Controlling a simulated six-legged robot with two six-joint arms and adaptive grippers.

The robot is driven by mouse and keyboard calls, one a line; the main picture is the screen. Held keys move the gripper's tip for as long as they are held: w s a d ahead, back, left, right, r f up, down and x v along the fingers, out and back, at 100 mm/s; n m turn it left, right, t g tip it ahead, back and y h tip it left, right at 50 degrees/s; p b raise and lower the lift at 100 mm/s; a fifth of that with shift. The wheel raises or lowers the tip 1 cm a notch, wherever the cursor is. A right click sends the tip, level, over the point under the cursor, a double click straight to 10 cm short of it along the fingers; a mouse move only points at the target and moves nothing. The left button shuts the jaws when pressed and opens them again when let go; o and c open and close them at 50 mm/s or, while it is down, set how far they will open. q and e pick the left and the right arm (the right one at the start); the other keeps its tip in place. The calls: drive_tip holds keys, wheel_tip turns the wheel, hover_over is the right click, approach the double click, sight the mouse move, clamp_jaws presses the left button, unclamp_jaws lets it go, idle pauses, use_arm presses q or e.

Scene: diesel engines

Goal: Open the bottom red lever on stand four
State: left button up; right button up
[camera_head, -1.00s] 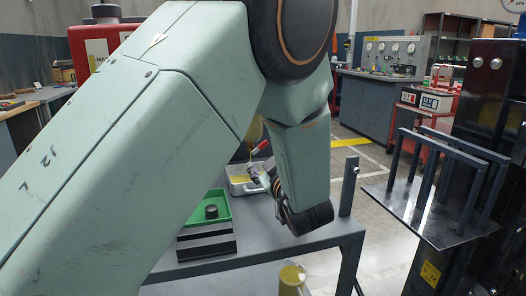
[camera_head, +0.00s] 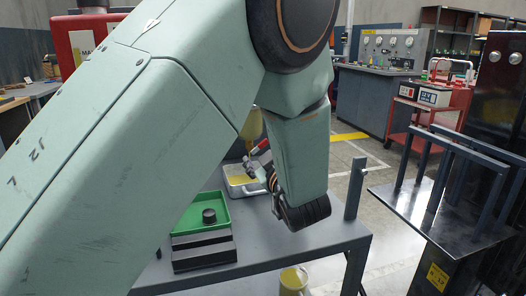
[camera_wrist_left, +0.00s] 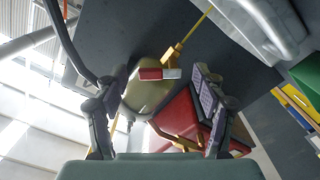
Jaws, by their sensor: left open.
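A small red lever (camera_head: 259,147) shows beyond my left arm in the head view, below a yellowish vessel (camera_head: 252,122). In the left wrist view a red and white lever handle (camera_wrist_left: 160,73) on a yellow stem lies between the two fingers of my left gripper (camera_wrist_left: 160,92), in front of the rounded cream vessel (camera_wrist_left: 148,98). The fingers are spread wide apart, with gaps on both sides of the handle. In the head view the left gripper (camera_head: 256,172) is small and partly hidden by my arm. My right gripper does not show.
A metal pan with yellow liquid (camera_head: 236,190) and a green tray (camera_head: 190,218) stand on the grey table (camera_head: 300,243). A post (camera_head: 355,188) rises at its right corner. A black rack (camera_head: 425,212) stands further right. A yellow container (camera_head: 293,280) is below.

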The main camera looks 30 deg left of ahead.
use_arm(q)
drive_tip(key=shift+s, duration=0.1)
drive_tip(key=shift+c, duration=0.2)
drive_tip(key=shift+d, duration=0.1)
drive_tip(key=shift+c, duration=0.8)
drive_tip(key=c, duration=1)
drive_tip(key=shift+o, duration=0.2)
drive_tip(key=shift+r+n+b, duration=0.25)
drive_tip(key=shift+n+b, duration=0.15)
drive_tip(key=shift+n, duration=1.4)
drive_tip(key=o, duration=1.2)
drive_tip(key=shift+c, duration=0.2)
wheel_tip(320, 180, up, 10)
